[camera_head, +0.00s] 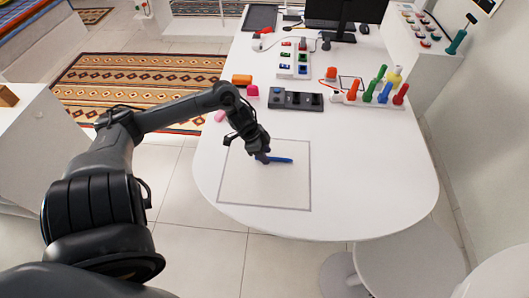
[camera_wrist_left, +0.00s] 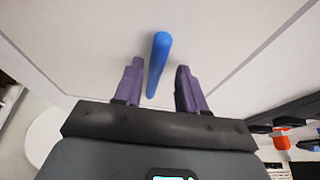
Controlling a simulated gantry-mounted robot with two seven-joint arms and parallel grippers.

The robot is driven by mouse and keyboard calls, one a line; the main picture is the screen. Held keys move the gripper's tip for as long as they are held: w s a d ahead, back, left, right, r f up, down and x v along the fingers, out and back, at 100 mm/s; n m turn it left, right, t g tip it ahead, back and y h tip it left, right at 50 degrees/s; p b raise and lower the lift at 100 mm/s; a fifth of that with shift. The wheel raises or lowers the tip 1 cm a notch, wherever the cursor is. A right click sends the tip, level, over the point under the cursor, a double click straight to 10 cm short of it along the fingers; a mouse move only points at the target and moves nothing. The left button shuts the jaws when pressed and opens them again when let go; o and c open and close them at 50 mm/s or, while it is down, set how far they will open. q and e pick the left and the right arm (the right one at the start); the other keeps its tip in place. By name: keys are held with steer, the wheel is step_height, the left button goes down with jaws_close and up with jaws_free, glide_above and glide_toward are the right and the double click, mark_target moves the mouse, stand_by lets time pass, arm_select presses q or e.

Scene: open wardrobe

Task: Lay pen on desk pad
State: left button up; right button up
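The blue pen (camera_head: 281,160) shows inside the outline of the desk pad (camera_head: 265,190), near its far edge, and looks to lie flat on it. My left gripper (camera_head: 264,157) is low over the pad at the left end of the pen. In the left wrist view the purple fingers of my left gripper (camera_wrist_left: 158,70) are apart, with the pen (camera_wrist_left: 159,58) between them. Gaps show on both sides of the pen, more clearly on the right. The pen's near end is hidden by the gripper in the head view. My right gripper is not in view.
A dark grey device (camera_head: 296,100) lies behind the pad. A rack of coloured pegs (camera_head: 368,95) stands to its right, and a white block tray (camera_head: 294,60) behind. The table right of the pad is clear.

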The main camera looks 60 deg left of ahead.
arm_select(q)
steer(key=shift+r, duration=0.1)
steer(key=shift+s+r, duration=0.1)
steer(key=shift+r, duration=0.25)
steer(key=p+v, duration=0.3)
steer(key=v, duration=0.8)
steer(key=shift+r, duration=0.2)
steer(key=shift+a, duration=0.1)
